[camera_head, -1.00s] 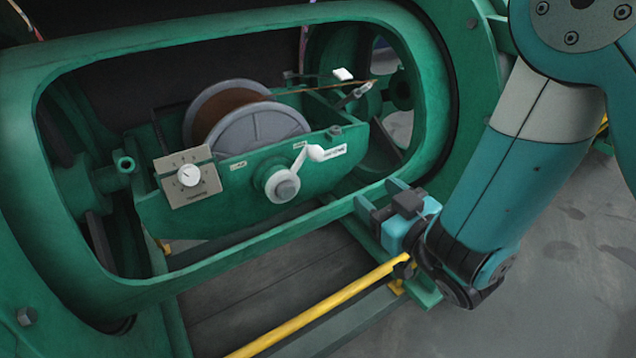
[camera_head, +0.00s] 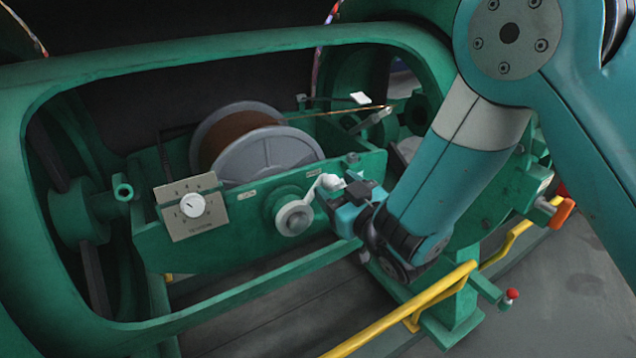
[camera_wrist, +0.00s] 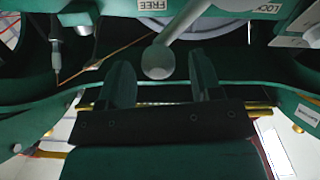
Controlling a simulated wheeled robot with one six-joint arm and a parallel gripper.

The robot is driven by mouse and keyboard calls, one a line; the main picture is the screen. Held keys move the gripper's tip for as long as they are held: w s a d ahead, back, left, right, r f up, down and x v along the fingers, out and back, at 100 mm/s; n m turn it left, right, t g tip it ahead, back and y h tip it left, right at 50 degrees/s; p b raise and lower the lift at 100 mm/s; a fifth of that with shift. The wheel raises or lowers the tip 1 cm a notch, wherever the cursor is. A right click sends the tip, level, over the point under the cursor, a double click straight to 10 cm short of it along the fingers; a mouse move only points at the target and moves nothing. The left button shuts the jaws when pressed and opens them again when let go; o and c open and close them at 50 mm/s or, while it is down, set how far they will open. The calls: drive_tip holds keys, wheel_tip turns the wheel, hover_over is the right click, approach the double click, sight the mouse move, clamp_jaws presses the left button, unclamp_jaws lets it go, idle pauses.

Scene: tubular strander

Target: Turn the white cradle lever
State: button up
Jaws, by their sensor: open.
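The white cradle lever (camera_head: 295,216) sits on the front of the green cradle, its round hub at lower left and its arm rising right to a knob (camera_head: 328,182). In the wrist view the grey-white knob (camera_wrist: 158,62) shows between the two dark fingers of my gripper (camera_wrist: 159,80), with a visible gap on each side. My gripper (camera_head: 347,190) is open and right beside the knob in the head view. Its fingertips partly hide the area right of the knob. Whether a finger touches the knob cannot be told.
The green frame (camera_head: 240,50) surrounds the cradle opening. A grey spool (camera_head: 268,158) sits in the cradle, with a dial plate (camera_head: 190,207) on its left. Labels FREE (camera_wrist: 152,4) and LOCK (camera_wrist: 268,7) show in the wrist view. A yellow rail (camera_head: 410,308) runs below my arm.

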drive_tip(key=shift+w+a, duration=0.3)
drive_tip(key=shift+w, duration=0.35)
clamp_jaws()
drive_tip(key=shift+a, duration=0.1)
